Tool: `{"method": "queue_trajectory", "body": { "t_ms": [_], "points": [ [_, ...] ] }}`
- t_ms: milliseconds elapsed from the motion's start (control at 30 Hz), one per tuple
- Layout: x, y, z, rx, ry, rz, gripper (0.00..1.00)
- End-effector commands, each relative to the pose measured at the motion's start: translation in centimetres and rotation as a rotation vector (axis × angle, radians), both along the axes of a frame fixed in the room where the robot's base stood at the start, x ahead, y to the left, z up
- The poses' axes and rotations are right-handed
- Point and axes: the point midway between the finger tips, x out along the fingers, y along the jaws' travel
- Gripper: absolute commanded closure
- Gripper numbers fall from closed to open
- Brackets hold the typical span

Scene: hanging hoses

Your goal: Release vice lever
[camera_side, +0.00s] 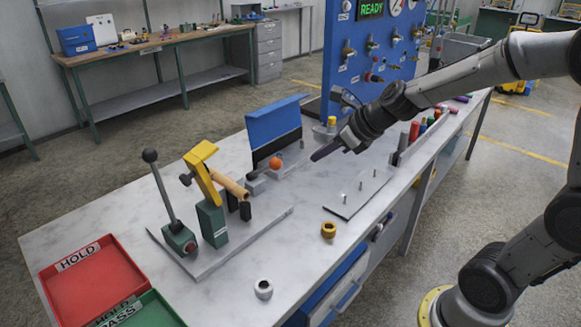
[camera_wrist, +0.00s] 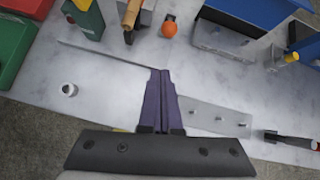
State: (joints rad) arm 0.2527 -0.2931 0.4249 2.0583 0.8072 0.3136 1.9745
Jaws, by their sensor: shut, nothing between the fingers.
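A lever (camera_side: 165,197) with a black ball knob stands, leaning left, on a green base (camera_side: 180,240) on a grey plate. Beside it a green post (camera_side: 212,222) carries a yellow arm (camera_side: 201,168), with a tan rod (camera_side: 230,184) next to it; the rod also shows in the wrist view (camera_wrist: 132,14). An orange ball (camera_side: 275,163) sits right of these, before a blue panel, and in the wrist view (camera_wrist: 169,29). I cannot tell for certain which handle is the vice lever. My gripper (camera_side: 322,153) is shut and empty above the bench, right of the orange ball, touching nothing visible.
Red (camera_side: 92,287) and green (camera_side: 150,312) trays stand at the bench's left end. A pegged plate (camera_side: 357,193), a brass ring (camera_side: 328,230) and a white ring (camera_side: 263,289) lie in front. A blue gauge panel (camera_side: 368,50) rises behind my arm. The front middle is mostly clear.

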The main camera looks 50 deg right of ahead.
Motion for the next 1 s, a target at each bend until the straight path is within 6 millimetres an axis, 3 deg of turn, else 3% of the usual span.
{"method": "queue_trajectory", "body": {
  "t_ms": [33, 167, 633, 1000],
  "points": [
    [0.1, -0.7, -1.2, 0.010, 0.027, -0.018, 1.00],
    [-0.1, -1.6, -2.6, 0.018, 0.060, -0.038, 1.00],
    [0.1, -1.7, -2.9, 0.017, 0.061, -0.038, 1.00],
    [3.1, -1.4, -6.5, 0.017, 0.062, -0.038, 1.00]
  ]
}}
